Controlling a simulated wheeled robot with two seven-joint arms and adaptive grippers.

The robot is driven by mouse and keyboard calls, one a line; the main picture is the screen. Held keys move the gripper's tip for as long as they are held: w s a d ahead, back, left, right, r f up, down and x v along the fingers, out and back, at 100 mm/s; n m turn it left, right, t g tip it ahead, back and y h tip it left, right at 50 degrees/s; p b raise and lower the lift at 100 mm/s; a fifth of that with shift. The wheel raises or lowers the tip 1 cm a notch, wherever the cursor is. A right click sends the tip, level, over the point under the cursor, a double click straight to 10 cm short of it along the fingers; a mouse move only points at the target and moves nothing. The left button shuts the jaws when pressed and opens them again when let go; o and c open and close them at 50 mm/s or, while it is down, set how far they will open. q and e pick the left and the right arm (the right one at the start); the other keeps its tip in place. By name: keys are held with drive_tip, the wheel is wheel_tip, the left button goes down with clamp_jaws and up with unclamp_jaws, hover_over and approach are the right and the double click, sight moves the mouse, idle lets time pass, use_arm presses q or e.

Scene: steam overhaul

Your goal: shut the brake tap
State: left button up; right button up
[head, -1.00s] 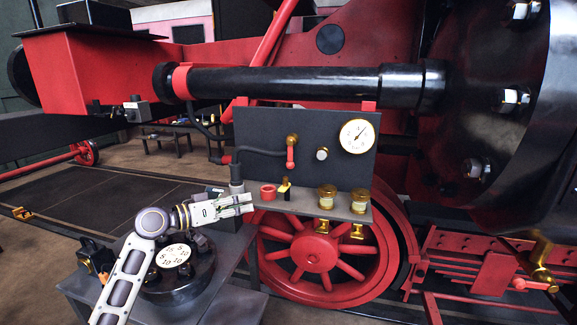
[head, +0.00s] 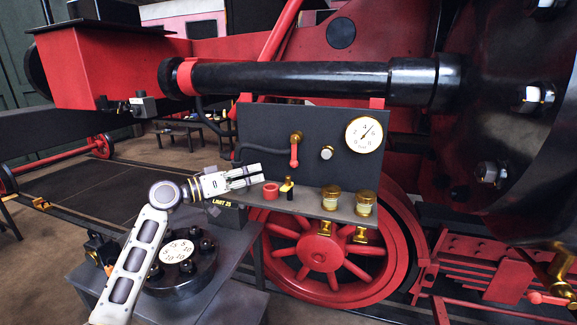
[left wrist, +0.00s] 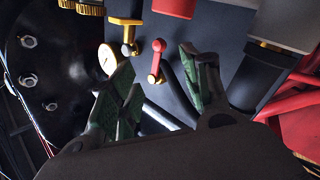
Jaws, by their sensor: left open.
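The brake tap (head: 295,150) is a brass fitting with a red lever on the dark panel (head: 262,122). Its lever hangs straight down in the head view. In the left wrist view the red-handled tap (left wrist: 156,64) shows between and beyond the fingers. My left gripper (head: 260,176) is open and empty. It is just left of and below the tap in the head view, above the left end of the shelf, and apart from the lever. Its open fingers also show in the left wrist view (left wrist: 157,80). My right gripper is not in view.
A red cup (head: 271,190), a small black-and-brass fitting (head: 288,188) and two brass-capped jars (head: 332,198) stand on the shelf close to my left gripper. A gauge (head: 364,135) is at the panel's upper right.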

use_arm(q)
drive_tip(key=p, duration=0.3)
approach(294, 152)
drive_tip(key=w+d+f, duration=0.2)
drive_tip(key=d, duration=0.1)
drive_tip(key=w+d+f, duration=0.1)
drive_tip(key=w+d, duration=0.1)
drive_tip(key=shift+d+f, duration=0.1)
drive_tip(key=shift+f, duration=0.3)
drive_tip(key=shift+w+d, duration=0.35)
drive_tip(key=shift+d, duration=0.35)
drive_tip(key=c, duration=0.8)
clamp_jaws()
